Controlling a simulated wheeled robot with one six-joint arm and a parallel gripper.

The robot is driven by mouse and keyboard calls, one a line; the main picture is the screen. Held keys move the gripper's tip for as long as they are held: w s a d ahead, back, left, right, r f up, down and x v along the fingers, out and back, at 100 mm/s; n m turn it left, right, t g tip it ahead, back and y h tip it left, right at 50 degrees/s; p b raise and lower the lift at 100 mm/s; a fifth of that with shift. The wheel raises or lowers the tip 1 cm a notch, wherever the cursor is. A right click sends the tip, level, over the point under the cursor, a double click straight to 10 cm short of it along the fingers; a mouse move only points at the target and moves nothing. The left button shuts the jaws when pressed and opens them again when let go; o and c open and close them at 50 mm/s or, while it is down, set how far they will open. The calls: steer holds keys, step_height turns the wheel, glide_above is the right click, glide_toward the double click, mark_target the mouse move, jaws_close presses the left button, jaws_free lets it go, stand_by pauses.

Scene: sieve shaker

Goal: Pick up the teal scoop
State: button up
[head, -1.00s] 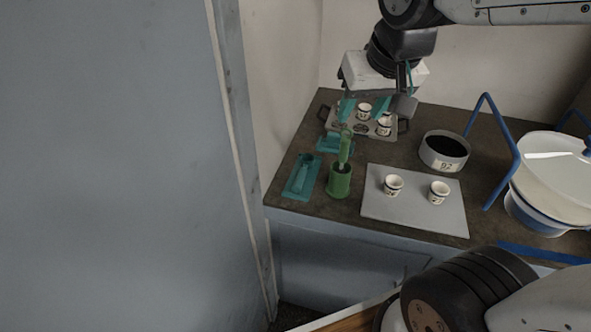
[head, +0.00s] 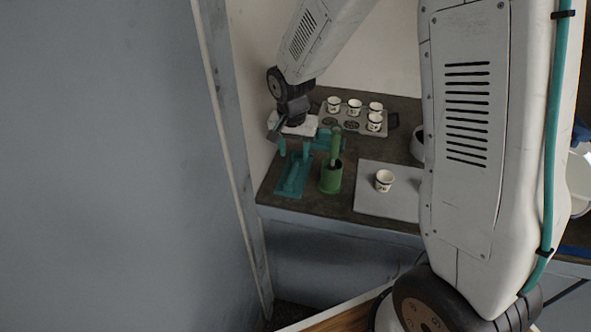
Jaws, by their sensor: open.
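The teal scoop (head: 294,178) lies in a shallow teal holder (head: 281,189) at the left front of the counter. Scoop and holder are nearly the same colour, so their outlines are hard to separate. My gripper (head: 294,154), with teal fingers pointing down, is over the back end of the holder. It is open, with one finger on each side. The frame does not show clearly whether the fingers touch the scoop, and the gripper hides the holder's back end.
A green cup with an upright green handle (head: 331,178) stands just right of the holder. A tray (head: 345,123) with several small cups is behind. A grey mat (head: 370,204) with a small cup (head: 384,180) lies to the right. A wall is close on the left.

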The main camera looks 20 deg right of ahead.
mark_target(295, 167)
step_height(295, 167, down, 6)
steer(key=shift+f, duration=0.2)
steer(key=shift+c, duration=0.4)
jaws_close()
